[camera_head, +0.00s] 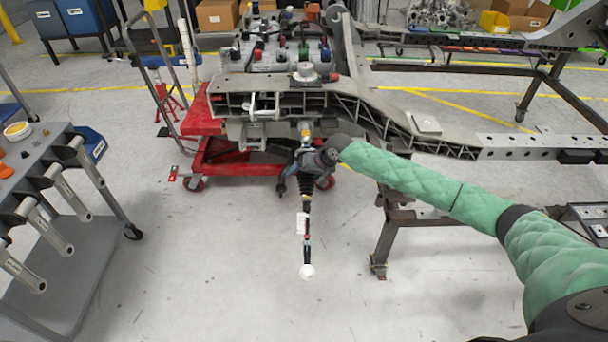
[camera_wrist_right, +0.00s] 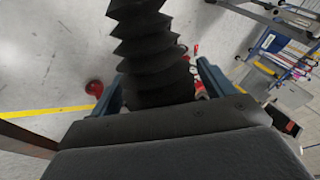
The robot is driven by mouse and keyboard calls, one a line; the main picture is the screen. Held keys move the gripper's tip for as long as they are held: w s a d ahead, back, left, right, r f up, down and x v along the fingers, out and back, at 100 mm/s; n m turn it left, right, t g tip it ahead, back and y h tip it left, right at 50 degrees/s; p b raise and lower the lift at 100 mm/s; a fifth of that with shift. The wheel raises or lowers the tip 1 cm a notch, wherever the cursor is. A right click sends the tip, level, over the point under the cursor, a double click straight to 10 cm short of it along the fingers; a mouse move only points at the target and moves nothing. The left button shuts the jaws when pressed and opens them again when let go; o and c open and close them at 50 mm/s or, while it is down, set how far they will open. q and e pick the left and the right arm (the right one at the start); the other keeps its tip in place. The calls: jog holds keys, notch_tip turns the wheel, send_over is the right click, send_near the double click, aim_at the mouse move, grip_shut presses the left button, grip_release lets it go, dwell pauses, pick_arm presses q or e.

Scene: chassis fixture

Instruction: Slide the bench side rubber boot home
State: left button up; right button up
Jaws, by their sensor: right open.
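The black ribbed rubber boot (camera_head: 306,186) sits on a steering rod (camera_head: 307,246) that points from the chassis toward me and ends in a white ball. In the right wrist view, the boot (camera_wrist_right: 150,50) fills the upper middle, with its folds stacked. My right gripper (camera_head: 303,178) is at the boot's chassis side. The right wrist view shows its two blue-grey fingers (camera_wrist_right: 160,78) apart, one on each side of the boot. Whether either finger touches the rubber is unclear. The boot's end nearest the gripper body is hidden. My left gripper is not in view.
The grey chassis beam (camera_head: 350,103) lies above and behind the boot. A red lift cart (camera_head: 236,170) stands under it. A grey tool cart (camera_head: 60,255) stands at left. A dark stand leg (camera_head: 384,244) is at right. The floor around the rod's free end is clear.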

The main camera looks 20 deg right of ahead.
jog(key=c, duration=1.4)
jog(key=w+r, duration=0.1)
jog(key=w+p, duration=0.1)
jog(key=shift+w+d+r, duration=0.3)
jog(key=shift+d+r, duration=0.05)
jog(key=w, duration=0.1)
jog(key=w+d+r, duration=0.1)
jog(key=w+p, duration=0.1)
jog(key=w, duration=0.1)
jog(key=shift+d+r, duration=0.2)
jog(key=shift+r, duration=0.05)
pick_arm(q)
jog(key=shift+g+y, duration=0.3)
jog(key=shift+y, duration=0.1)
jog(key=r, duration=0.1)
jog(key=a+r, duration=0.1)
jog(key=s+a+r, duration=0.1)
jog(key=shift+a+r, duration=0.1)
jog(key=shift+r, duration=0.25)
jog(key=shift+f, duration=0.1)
pick_arm(e)
jog(key=o, duration=1.4)
